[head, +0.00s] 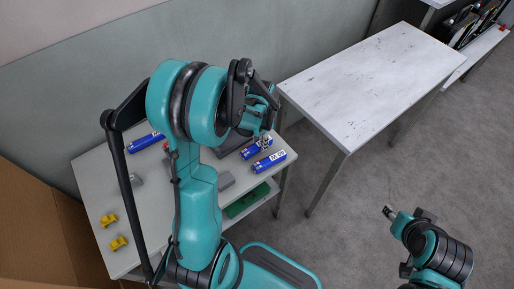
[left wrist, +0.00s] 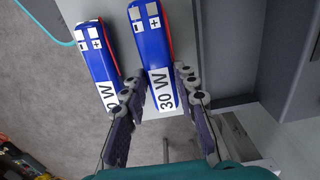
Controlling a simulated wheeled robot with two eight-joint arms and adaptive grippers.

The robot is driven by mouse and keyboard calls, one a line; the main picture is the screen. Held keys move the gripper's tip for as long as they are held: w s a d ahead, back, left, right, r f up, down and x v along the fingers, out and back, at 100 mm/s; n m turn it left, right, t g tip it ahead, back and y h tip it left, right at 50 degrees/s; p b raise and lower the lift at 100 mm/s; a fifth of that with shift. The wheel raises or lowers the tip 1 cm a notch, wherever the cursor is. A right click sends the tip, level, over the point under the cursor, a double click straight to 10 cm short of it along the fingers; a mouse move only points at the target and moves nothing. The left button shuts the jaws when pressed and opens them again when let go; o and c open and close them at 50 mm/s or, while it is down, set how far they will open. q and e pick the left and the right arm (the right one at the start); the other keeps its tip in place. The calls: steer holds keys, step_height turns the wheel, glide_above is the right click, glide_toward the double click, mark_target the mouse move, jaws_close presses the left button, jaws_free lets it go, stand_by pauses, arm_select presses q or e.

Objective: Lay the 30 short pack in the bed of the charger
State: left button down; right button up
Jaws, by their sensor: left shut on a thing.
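My left gripper (head: 262,140) is over the near table's right part. In the left wrist view the gripper (left wrist: 163,88) is shut on a blue pack (left wrist: 154,45) marked 30 W, with a finger on each side; it also shows in the head view (head: 252,149). A second blue pack (left wrist: 98,62) lies beside it on the left, apart from the fingers; it also shows in the head view (head: 268,163). A grey body (left wrist: 285,60) to the right in the left wrist view may be the charger; my arm hides much there. My right gripper (head: 388,212) is over the floor, its fingers unclear.
Another blue pack (head: 146,142) lies at the table's back left. Two yellow pieces (head: 113,231) lie at the left. A green item (head: 246,201) is on the lower shelf. A bare white table (head: 370,75) stands to the right. A cardboard box (head: 40,225) is at the left.

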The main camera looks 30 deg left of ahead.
arm_select(q)
step_height(320, 180, up, 9)
steer(key=p, duration=0.6)
arm_select(e)
step_height(320, 180, up, 7)
steer(key=shift+f, duration=0.15)
stand_by(0.3)
stand_by(0.5)
